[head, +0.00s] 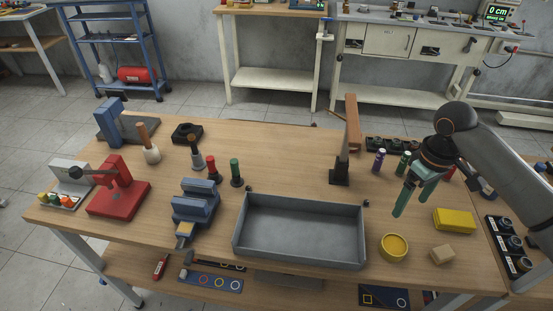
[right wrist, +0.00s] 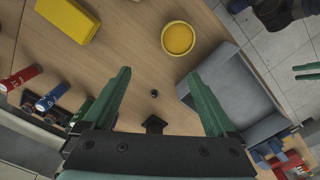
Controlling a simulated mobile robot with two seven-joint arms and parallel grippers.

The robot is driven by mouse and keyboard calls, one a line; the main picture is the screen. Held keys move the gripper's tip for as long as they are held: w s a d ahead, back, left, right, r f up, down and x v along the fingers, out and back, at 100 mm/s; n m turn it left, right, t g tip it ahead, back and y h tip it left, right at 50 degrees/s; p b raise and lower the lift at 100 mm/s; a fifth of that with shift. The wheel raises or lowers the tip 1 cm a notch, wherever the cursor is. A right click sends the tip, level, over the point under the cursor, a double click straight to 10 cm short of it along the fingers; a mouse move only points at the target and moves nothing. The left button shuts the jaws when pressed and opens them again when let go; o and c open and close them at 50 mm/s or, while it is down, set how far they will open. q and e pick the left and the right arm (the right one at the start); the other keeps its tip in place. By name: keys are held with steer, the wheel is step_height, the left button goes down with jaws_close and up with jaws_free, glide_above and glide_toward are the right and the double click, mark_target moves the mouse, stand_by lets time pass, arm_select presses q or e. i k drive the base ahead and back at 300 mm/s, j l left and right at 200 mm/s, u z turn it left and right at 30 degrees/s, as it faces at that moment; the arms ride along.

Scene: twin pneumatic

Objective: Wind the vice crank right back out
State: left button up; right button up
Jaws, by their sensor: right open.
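The blue vice (head: 195,203) stands near the table's front edge, left of the grey tray. Its crank (head: 183,240), with a yellowish part, sticks out at the front; its details are too small to tell. The vice seems to show at the lower right of the right wrist view (right wrist: 268,152). My right gripper (head: 412,200) is open and empty above the right part of the table, well away from the vice. Its green fingers are spread in the right wrist view (right wrist: 157,82). My left gripper (right wrist: 306,72) shows only there, at the right edge, its two green fingers apart.
The grey tray (head: 300,262) lies between the vice and my right gripper. A yellow round tub (head: 394,247) and yellow box (head: 454,220) are at the right. A red press (head: 118,195) and a green-handled tool (head: 236,172) flank the vice. The table's middle is clear.

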mark_target(179, 248)
steer(key=u, duration=0.95)
steer(key=i+l, duration=0.05)
